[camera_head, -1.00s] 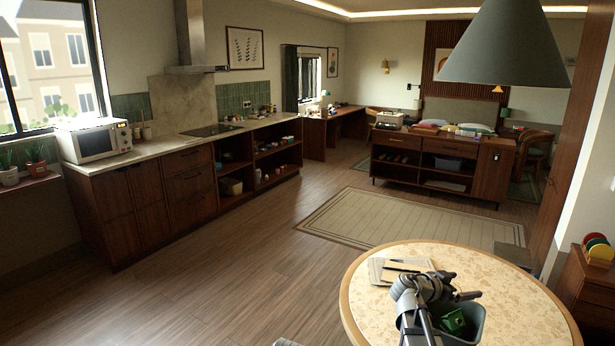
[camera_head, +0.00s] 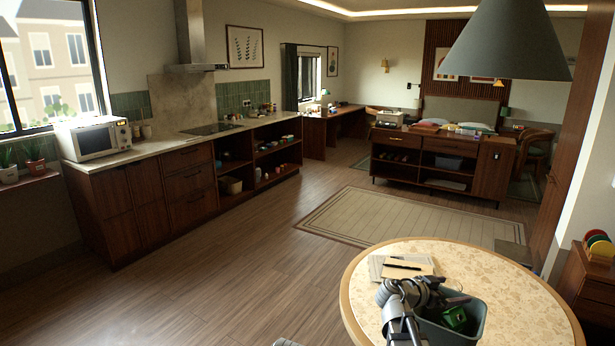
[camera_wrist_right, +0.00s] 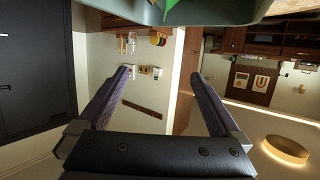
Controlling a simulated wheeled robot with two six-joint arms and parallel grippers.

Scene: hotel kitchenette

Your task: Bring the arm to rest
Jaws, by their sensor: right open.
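My right arm comes in from the bottom of the head view, and my right gripper (camera_head: 450,299) is over the round table, beside and partly in front of a grey-green bin (camera_head: 472,326). In the right wrist view my right gripper (camera_wrist_right: 160,76) has its two fingers wide apart with nothing between them. The bin's edge (camera_wrist_right: 215,12) shows along the top of that view, which is upside down.
The round table (camera_head: 535,300) holds the bin, with a green object (camera_head: 455,317) in it, and papers with a pen (camera_head: 402,267). A grey cone lamp (camera_head: 507,45) hangs above. A cabinet (camera_head: 585,290) stands at right. The wooden floor (camera_head: 230,280) is open at left.

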